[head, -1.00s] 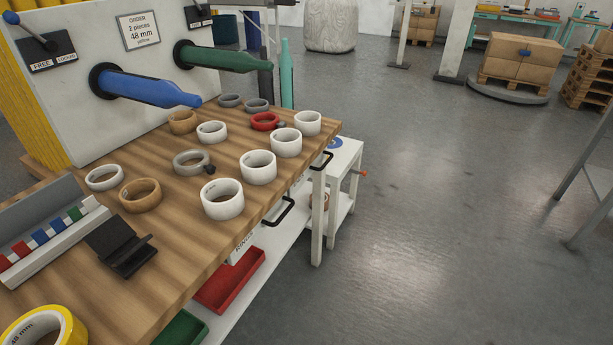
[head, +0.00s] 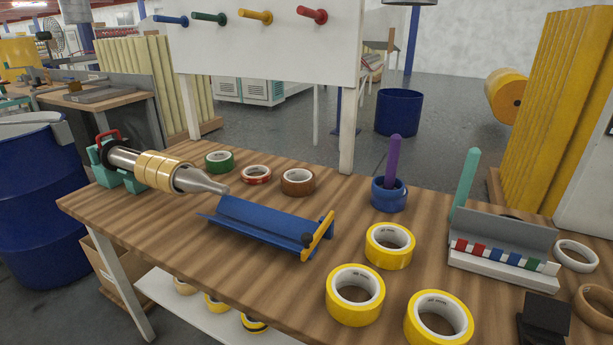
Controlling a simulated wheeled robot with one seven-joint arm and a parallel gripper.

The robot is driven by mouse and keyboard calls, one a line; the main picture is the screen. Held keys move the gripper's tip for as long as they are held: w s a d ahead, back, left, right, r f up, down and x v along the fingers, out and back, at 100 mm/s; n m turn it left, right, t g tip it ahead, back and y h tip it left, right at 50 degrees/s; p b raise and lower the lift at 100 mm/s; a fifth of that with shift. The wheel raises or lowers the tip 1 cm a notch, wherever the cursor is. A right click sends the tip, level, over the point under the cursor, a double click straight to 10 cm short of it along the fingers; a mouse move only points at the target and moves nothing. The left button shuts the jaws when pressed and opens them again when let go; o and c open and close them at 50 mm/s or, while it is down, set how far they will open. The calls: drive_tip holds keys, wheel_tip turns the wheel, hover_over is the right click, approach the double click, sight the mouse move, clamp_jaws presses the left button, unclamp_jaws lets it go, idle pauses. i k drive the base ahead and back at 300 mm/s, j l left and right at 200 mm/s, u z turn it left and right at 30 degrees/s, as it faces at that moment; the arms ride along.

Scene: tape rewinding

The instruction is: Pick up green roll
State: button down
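A green roll (head: 219,161) with a white core lies flat on the wooden table (head: 150,222), near its back edge and left of the middle. A red-and-white roll (head: 256,174) and a brown roll (head: 298,182) lie in a row to its right. The metal spindle with several tan rolls (head: 165,172) is just in front and to the left of the green roll. The green roll is in plain view and nothing covers it. My gripper is not in view.
A blue trough (head: 265,226) lies in front of the row. A purple peg stands in a blue roll (head: 389,196). Several yellow rolls (head: 355,294) lie at the front right. A white pegboard (head: 265,45) rises behind the table. A blue drum (head: 40,200) stands at the left.

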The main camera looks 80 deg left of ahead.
sight(220, 162)
drive_tip(key=u, duration=2.05)
